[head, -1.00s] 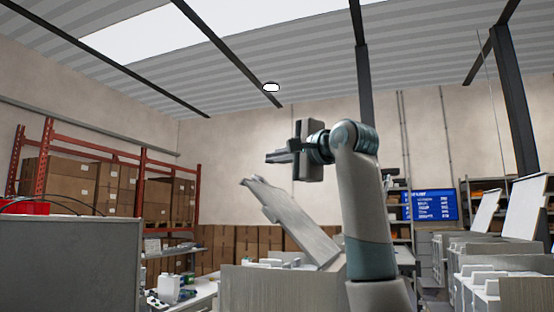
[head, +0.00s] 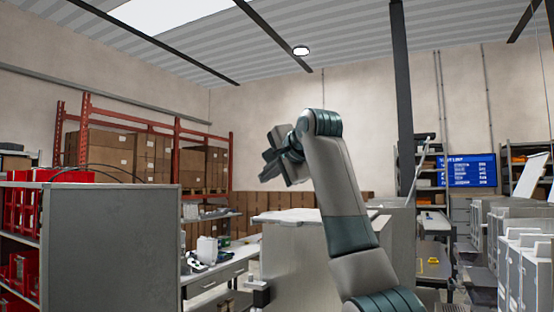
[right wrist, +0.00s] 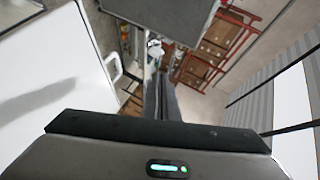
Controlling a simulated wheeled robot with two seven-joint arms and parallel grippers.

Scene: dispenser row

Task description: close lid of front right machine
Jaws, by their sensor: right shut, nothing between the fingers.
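The grey-white machine (head: 290,258) stands in the middle of the head view, partly hidden behind my right arm. Its lid (head: 288,216) lies about flat across the top; a small gap cannot be ruled out. My right gripper (head: 268,170) is shut and empty, above the lid and apart from it in the picture. In the right wrist view its dark fingers (right wrist: 161,98) are together. A white surface with a handle (right wrist: 114,70) shows on the left there. My left gripper is not in view.
A grey cabinet with red bins (head: 110,245) stands at the left. A workbench (head: 222,275) with small items is behind. More white machines (head: 525,265) stand at the right, one with a raised lid (head: 530,176). A small dark part (head: 259,295) shows at the machine's left side.

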